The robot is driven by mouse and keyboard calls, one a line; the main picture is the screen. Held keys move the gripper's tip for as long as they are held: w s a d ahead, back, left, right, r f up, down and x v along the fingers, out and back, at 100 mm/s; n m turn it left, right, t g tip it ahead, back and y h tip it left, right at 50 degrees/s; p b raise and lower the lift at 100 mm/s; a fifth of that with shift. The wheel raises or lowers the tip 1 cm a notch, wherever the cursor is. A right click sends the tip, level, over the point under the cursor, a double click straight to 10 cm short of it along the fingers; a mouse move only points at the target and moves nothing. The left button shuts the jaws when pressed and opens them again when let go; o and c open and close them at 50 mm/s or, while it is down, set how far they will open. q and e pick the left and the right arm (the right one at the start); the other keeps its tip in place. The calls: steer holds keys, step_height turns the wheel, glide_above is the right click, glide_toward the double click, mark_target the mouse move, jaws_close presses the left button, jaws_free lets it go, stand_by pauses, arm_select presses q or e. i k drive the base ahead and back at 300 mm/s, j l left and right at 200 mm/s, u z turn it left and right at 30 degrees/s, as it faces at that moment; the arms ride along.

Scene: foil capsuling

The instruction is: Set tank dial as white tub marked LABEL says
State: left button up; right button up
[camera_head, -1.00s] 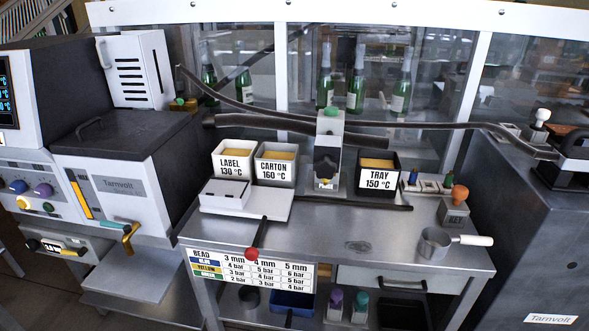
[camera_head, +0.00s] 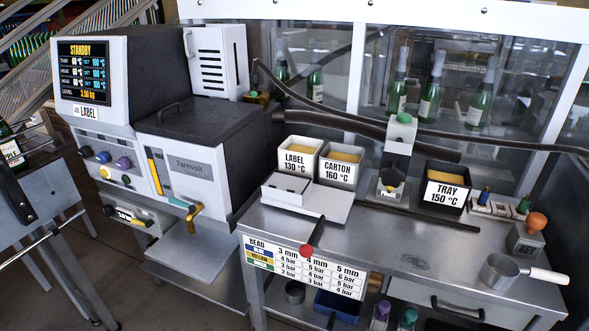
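The white tub marked LABEL 130 °C (camera_head: 298,160) stands on the bench with yellowish contents. The melter (camera_head: 190,150) at left has a screen (camera_head: 84,75) reading STANDBY, with TANK, HOSE and HEAD rows that appear to show 60 °C and SET 100 °C. A JOB card under the screen reads LABEL (camera_head: 89,112). Neither gripper is in view.
A white CARTON 160 °C tub (camera_head: 341,168) and a black TRAY 150 °C tub (camera_head: 444,190) also stand on the bench (camera_head: 400,250). A red-knobbed lever (camera_head: 307,250) projects at the front. A metal pan (camera_head: 500,271) lies at right. A dark hose crosses behind.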

mark_target(86, 153)
steer(key=i+j+u, duration=0.1)
steer(key=j+u, duration=0.3)
steer(key=i+j+u, duration=0.15)
steer(key=u, duration=0.25)
steer(key=i+j+u, duration=0.15)
steer(key=u, duration=0.25)
steer(key=i, duration=0.05)
